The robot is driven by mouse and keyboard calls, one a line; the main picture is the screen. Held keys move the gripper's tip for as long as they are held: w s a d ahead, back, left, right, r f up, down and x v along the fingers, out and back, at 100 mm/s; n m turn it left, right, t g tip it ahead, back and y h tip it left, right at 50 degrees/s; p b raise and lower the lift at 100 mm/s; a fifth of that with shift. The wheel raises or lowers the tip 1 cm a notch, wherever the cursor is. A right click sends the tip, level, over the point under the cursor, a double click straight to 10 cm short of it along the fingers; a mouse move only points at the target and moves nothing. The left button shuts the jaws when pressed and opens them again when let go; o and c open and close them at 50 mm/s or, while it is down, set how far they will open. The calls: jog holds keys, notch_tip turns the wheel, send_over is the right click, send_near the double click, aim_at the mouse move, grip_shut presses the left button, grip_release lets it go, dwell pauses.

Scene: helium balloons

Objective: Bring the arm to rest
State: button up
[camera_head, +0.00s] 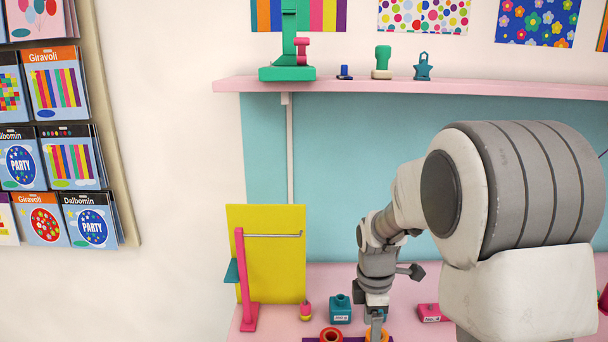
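My arm reaches in from the right of the head view and bends down over the pink counter (273,277). My gripper (376,328) points down near the bottom edge of the picture, low over the counter. Its fingers are small and partly cut off by the frame, so I cannot tell whether they are open or shut or hold anything. An orange ring-shaped thing (386,336) shows right behind or around the fingertips; I cannot tell whether they touch.
Near the gripper are a teal weight (340,311), a pink weight (430,313), a red-orange ring (330,335) and a small pink-and-yellow piece (305,311). A pink stand (245,285) stands before a yellow board (268,222). A pink shelf (350,87) runs above. A card rack (105,120) is left.

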jog(key=shift+r, duration=0.3)
jog(key=s+r+m+t, duration=0.5)
jog(key=s+r+m, duration=1.1)
jog(key=s, duration=0.4)
jog(key=shift+s+r+m+t+y, duration=0.3)
jog(key=shift+r+m, duration=0.1)
jog(key=shift+m, duration=0.5)
jog(key=shift+d, duration=0.1)
